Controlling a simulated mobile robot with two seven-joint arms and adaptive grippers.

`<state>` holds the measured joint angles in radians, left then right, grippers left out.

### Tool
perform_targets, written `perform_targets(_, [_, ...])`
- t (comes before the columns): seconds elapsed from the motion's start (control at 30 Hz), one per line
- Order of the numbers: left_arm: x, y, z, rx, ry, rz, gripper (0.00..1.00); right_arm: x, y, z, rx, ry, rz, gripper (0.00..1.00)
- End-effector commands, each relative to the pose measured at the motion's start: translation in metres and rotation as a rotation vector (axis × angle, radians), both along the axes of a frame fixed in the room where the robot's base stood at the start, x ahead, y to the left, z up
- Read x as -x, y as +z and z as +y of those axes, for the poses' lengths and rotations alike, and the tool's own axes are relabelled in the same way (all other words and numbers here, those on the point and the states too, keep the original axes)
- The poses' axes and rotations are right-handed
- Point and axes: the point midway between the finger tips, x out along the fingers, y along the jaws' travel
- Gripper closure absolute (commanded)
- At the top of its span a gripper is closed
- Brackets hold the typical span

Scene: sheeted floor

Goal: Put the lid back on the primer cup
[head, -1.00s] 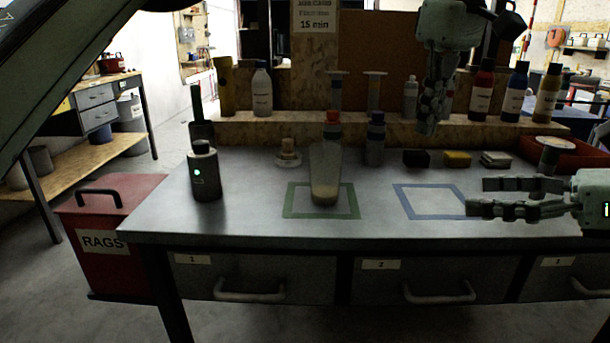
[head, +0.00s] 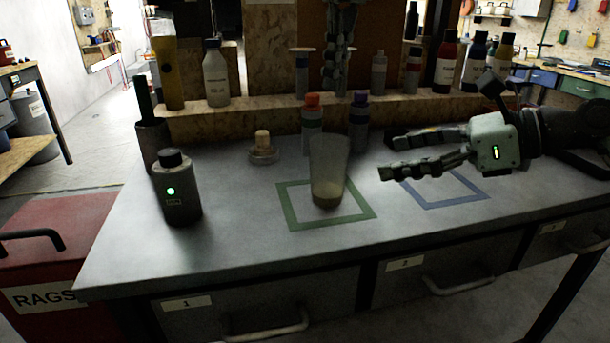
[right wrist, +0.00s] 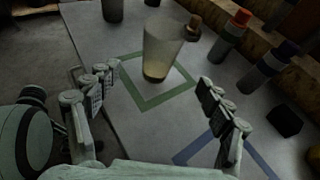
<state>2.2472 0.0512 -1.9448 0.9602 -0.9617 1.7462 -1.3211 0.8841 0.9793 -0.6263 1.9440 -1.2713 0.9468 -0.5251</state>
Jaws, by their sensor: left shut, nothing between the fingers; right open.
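The primer cup (head: 328,165) is a translucent open cup with a little tan liquid at the bottom. It stands inside the green square outline, and it also shows in the right wrist view (right wrist: 160,52). What looks like its lid, a pale disc with a tan knob (head: 263,150), lies on the bench behind and left of the cup. In the right wrist view the lid (right wrist: 194,28) is partly hidden behind the cup. My right gripper (head: 388,156) is open and empty, right of the cup, its fingers pointing at it. My left gripper (head: 336,88) is shut and empty, pointing down above the bench's back.
A dark grey canister with a green light (head: 177,190) stands at the left. An orange-capped bottle (head: 312,125) and a purple-capped bottle (head: 358,122) stand close behind the cup. A shelf with several bottles runs along the back. The front of the bench is clear.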

Motion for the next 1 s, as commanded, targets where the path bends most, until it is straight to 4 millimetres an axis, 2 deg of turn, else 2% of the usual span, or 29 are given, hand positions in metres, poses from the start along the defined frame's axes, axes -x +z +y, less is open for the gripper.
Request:
perform_targets(0.57, [0.0,0.0,0.0,0.0,0.0,0.0,1.0,-0.002,-0.001,0.004,-0.001,0.0,0.0,0.2])
perform_targets(0.73, [0.0,0.0,0.0,0.0,0.0,0.0,1.0,-0.008,-0.009,0.023,-0.001,0.003,0.001,0.2])
perform_targets(1.0, [0.0,0.0,0.0,0.0,0.0,0.0,1.0,-0.026,-0.029,0.067,-0.002,0.001,0.0,0.2])
